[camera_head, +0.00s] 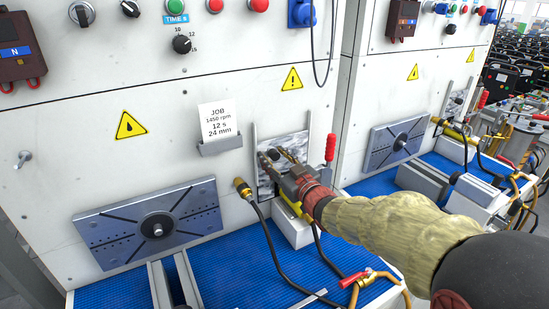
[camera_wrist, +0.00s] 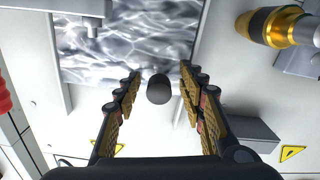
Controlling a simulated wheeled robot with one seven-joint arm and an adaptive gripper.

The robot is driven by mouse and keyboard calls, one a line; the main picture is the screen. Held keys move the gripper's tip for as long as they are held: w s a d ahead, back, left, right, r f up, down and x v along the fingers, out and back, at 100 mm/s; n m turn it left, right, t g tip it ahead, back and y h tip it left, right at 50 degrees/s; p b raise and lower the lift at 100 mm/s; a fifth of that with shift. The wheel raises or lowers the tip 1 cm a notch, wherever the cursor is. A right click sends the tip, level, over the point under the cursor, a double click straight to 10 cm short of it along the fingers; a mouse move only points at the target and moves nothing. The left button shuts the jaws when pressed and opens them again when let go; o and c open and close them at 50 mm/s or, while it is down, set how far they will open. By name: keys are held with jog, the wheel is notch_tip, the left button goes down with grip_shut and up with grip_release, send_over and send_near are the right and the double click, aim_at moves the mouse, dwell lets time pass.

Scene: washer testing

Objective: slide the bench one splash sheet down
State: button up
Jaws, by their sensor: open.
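The splash sheet (camera_head: 298,139) is a grey marbled, glossy panel upright against the white wall of the near bench. It also shows in the wrist view (camera_wrist: 110,55), between side guide rails. A black knob (camera_wrist: 159,90) stands out near the sheet's edge. My gripper (camera_head: 275,157) is in front of the sheet. In the wrist view my gripper (camera_wrist: 160,72) is open, with one finger on each side of the knob and gaps between. In the head view my gripper hides the knob and part of the sheet.
A red-handled lever (camera_head: 330,147) stands just right of the sheet. A brass nozzle (camera_head: 241,187) with a black hose is at its lower left. A job card (camera_head: 217,120) hangs to the left. A pale block (camera_head: 293,228) sits below on the blue mat (camera_head: 235,262). A second similar bench is at right.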

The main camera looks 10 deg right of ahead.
jog(key=v, duration=1.2)
dwell(0.6)
